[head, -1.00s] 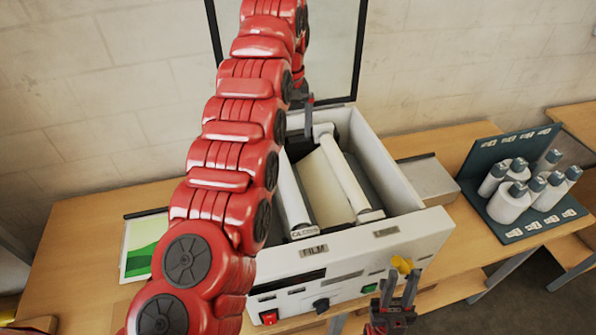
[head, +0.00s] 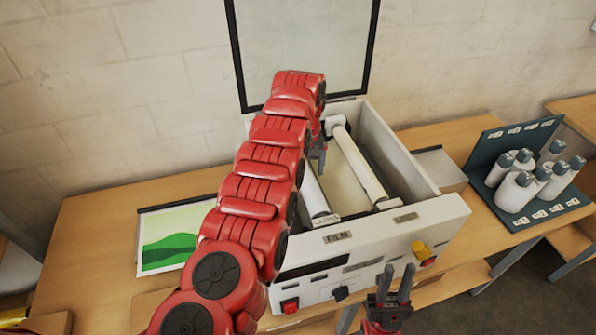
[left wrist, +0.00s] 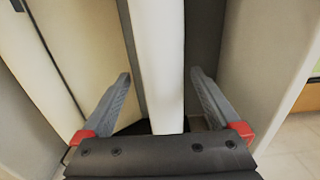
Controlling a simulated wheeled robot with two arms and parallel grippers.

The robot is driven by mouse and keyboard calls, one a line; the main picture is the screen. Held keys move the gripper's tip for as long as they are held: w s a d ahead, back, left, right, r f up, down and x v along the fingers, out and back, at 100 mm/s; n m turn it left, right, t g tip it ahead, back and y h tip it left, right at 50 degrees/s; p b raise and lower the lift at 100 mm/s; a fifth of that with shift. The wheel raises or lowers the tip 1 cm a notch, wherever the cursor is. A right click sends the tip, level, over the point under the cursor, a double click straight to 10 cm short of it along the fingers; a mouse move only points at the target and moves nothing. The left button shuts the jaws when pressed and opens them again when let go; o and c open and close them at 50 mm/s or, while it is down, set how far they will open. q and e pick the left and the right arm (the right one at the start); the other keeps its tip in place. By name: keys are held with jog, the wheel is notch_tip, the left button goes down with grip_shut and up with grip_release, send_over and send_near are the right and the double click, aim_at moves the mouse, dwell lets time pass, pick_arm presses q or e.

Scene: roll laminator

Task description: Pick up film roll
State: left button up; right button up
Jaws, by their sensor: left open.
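The open white laminator (head: 440,208) holds two white rolls with a cream sheet between them. The film roll (head: 317,203), by the FILM label, is on the left, partly hidden by my left arm. My left gripper (head: 322,158) is mostly hidden behind that arm, over the machine's inside. In the left wrist view its open fingers (left wrist: 160,105) stand on either side of a white roll (left wrist: 157,60), apart from it; it appears to be the left one. My right gripper (head: 393,283) is open and empty in front of the machine's front panel.
The raised clear lid (head: 305,45) stands behind the machine. The second roll (head: 360,165) lies to the right inside. A bottle rack (head: 490,150) stands right; a green picture (head: 172,238) lies left.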

pick_arm(q)
jog(key=shift+s+a+f, duration=0.1)
jog(key=shift+a+f, duration=0.35)
jog(key=shift+f, duration=0.15)
jog(key=shift+d, duration=0.4)
jog(key=c, duration=0.4)
jog(key=shift+a, duration=0.2)
jog(key=c, duration=0.9)
jog(key=shift+d, duration=0.1)
grip_shut()
